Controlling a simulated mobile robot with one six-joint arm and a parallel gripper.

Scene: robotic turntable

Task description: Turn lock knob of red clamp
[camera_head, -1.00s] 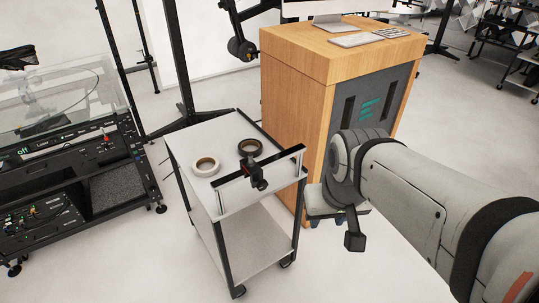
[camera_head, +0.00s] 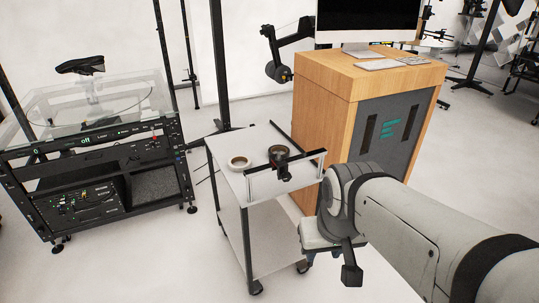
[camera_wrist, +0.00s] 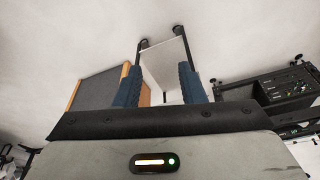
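A small dark clamp with a hint of red (camera_head: 283,172) sits on the front rail (camera_head: 259,183) of a white trolley in the head view. Its lock knob is too small to make out. My gripper (camera_wrist: 160,70) shows in the wrist view with its two blue fingers apart and nothing between them. The trolley (camera_wrist: 168,62) shows beyond and between the fingers there, but I cannot make out the clamp in that view. In the head view my arm is to the right of the trolley, apart from the clamp.
Two tape rolls, one white (camera_head: 239,162) and one dark, lie on the trolley top behind the rail. A wooden cabinet (camera_head: 325,110) stands behind and right of the trolley. A turntable rig (camera_head: 95,150) carrying a dark shoe (camera_head: 80,66) stands at left. Floor between rig and trolley is clear.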

